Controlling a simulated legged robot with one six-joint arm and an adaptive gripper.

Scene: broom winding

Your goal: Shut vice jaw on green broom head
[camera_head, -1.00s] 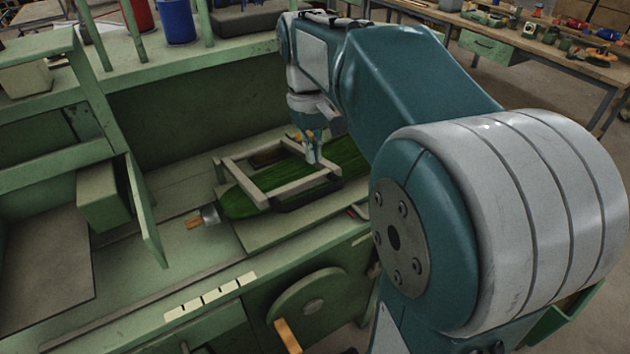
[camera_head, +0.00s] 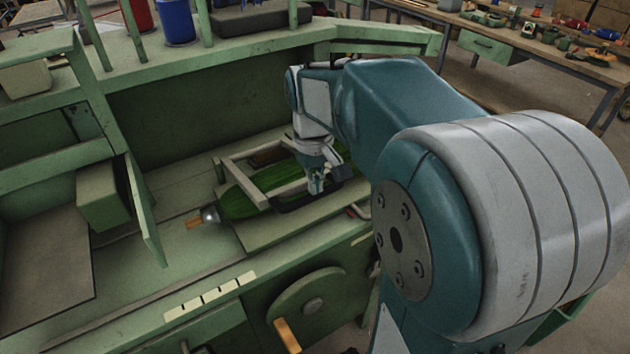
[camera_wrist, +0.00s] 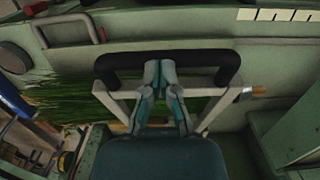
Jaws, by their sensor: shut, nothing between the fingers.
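The green broom head (camera_head: 242,203) lies on the green bench, and its bristles (camera_wrist: 70,100) show in the wrist view. The vice jaw, a pale frame (camera_head: 243,184), lies over it; its side arm (camera_wrist: 213,112) also shows in the wrist view. A dark handle bar (camera_head: 288,208) runs along the jaw's front side, and it spans the wrist view (camera_wrist: 195,57). My gripper (camera_head: 315,190) is shut and empty at this bar. Its fingertips (camera_wrist: 160,72) overlap the bar in the wrist view; I cannot tell whether they touch. My arm hides the right end of the broom head.
A green upright panel (camera_head: 145,212) stands left of the broom. A wheel with a wooden handle (camera_head: 287,335) is on the bench front. A rear shelf holds a blue container (camera_head: 177,22).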

